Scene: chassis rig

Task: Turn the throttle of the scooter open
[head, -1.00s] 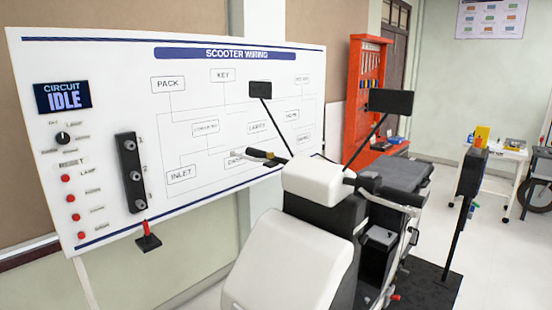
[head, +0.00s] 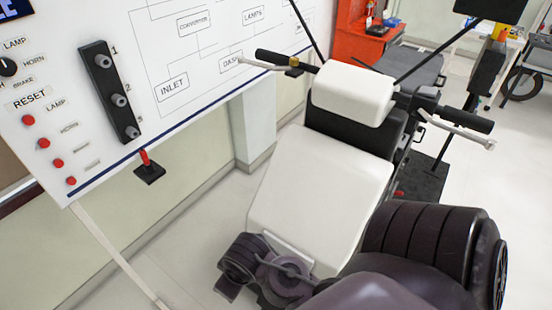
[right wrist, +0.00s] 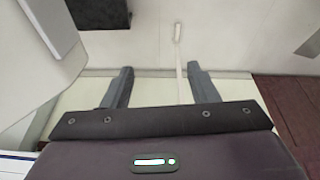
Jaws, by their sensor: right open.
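The scooter stands in the middle of the head view, with a white front panel (head: 315,190) and a white handlebar cover (head: 352,93). It has a black left-hand grip (head: 275,57) with a pale lever, and a black right-hand grip (head: 467,121) with a pale lever. I cannot tell from the picture which grip is the throttle. My right gripper (right wrist: 159,72) is open in the right wrist view, with nothing between its two grey fingers. A thin pale rod (right wrist: 178,62) shows beyond them. Neither gripper's fingers show in the head view.
A white wiring board (head: 215,60) with knobs, red buttons and a red-handled lever (head: 147,160) stands at left. Mirror stems rise from the handlebar. A red bench (head: 365,45) stands behind. Dark parts of my arm fill the bottom. Floor left of the scooter is clear.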

